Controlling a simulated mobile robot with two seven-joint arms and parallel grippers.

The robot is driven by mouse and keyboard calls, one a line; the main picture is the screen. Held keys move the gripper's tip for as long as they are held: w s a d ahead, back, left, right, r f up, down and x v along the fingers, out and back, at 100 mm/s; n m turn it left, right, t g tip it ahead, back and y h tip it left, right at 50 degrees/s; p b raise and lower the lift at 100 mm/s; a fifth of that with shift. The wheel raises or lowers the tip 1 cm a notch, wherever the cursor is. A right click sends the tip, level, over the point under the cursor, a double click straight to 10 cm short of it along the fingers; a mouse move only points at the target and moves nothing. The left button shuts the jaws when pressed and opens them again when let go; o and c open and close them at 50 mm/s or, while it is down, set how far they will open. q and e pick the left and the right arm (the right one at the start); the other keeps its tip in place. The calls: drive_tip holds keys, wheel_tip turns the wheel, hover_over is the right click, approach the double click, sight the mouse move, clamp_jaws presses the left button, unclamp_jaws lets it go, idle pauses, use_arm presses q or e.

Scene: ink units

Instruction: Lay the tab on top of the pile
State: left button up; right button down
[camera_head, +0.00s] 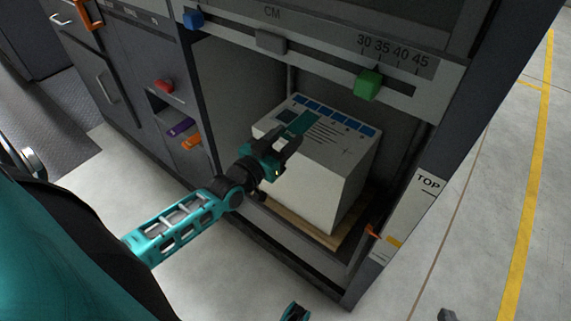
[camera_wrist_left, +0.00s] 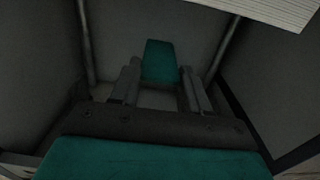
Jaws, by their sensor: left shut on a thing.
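The pile (camera_head: 318,190) is a white block of sheets with a printed top, blue boxes along its far edge, standing inside the open bay. My left gripper (camera_head: 290,142) is shut on a teal tab (camera_head: 301,123) that points away over the pile's printed top. I cannot tell whether the tab touches the pile. In the left wrist view the tab (camera_wrist_left: 159,62) stands between the two grey fingers. My right gripper cannot be made out clearly; only small cut-off teal and grey parts show at the bottom edge of the head view.
The pile rests on a wooden board (camera_head: 325,238). A rail with a grey slider (camera_head: 271,41) and a green slider (camera_head: 369,85) crosses above the bay. Side walls enclose the pile. An orange piece (camera_head: 373,231) sits at the right front post.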

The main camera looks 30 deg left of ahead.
use_arm(q)
wheel_tip(320, 180, down, 7)
drive_tip(key=b, duration=0.2)
drive_tip(key=shift+b, duration=0.4)
drive_tip(key=o, duration=1)
drive_tip(key=shift+r, duration=0.1)
use_arm(e)
drive_tip(key=shift+w+a+f+y, duration=0.3)
drive_tip(key=shift+a+f, duration=0.2)
drive_tip(key=shift+f, duration=0.1)
